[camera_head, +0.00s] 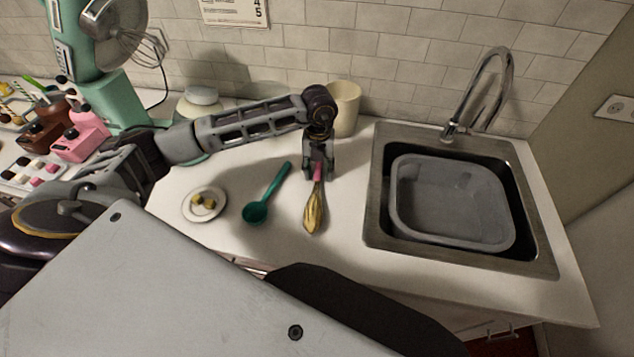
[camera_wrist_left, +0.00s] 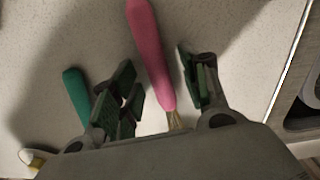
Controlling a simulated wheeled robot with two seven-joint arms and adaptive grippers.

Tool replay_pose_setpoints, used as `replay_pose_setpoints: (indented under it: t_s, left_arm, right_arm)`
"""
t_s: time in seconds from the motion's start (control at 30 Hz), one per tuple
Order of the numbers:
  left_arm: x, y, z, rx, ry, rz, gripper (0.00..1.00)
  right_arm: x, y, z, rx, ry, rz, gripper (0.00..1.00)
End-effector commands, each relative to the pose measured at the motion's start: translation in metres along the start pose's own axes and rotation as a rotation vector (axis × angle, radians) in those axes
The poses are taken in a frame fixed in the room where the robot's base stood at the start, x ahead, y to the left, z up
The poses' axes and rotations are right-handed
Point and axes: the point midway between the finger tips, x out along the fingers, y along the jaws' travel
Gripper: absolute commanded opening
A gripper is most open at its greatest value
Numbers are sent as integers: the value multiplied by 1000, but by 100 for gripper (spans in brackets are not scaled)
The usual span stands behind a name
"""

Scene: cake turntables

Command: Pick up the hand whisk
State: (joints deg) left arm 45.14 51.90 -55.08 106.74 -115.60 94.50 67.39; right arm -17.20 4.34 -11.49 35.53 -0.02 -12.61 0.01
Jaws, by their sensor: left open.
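The hand whisk lies on the white counter, with its yellowish wire head (camera_head: 314,212) toward the front edge and its pink handle pointing to the wall. In the left wrist view the pink handle (camera_wrist_left: 150,50) runs between the two fingers. My left gripper (camera_head: 317,176) is open over the handle, and it also shows in the left wrist view (camera_wrist_left: 160,90) with a finger on each side and gaps to the handle. Most of the wire head is hidden in the wrist view. My right gripper is not in view.
A teal spoon (camera_head: 268,192) lies just left of the whisk, and a small plate (camera_head: 188,207) with yellow pieces is farther left. A cream canister (camera_head: 345,108) stands behind my wrist. A sink with a grey basin (camera_head: 450,205) is at the right. The counter between whisk and sink is clear.

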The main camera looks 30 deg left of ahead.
Motion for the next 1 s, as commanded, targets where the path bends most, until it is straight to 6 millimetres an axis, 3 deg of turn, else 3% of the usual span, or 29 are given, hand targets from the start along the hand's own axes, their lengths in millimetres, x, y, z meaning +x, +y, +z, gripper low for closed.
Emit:
replay_pose_setpoints:
  t_s: [0.17, 0.53, 1.0]
  left_arm:
    - [0, 0, 0, 0, 0, 0, 45]
    - [0, 0, 0, 0, -1, 0, 0]
    - [-6, 0, 1, 0, -2, -1, 0]
  right_arm:
    - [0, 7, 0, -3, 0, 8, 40]
    - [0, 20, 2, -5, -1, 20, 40]
    - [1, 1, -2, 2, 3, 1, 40]
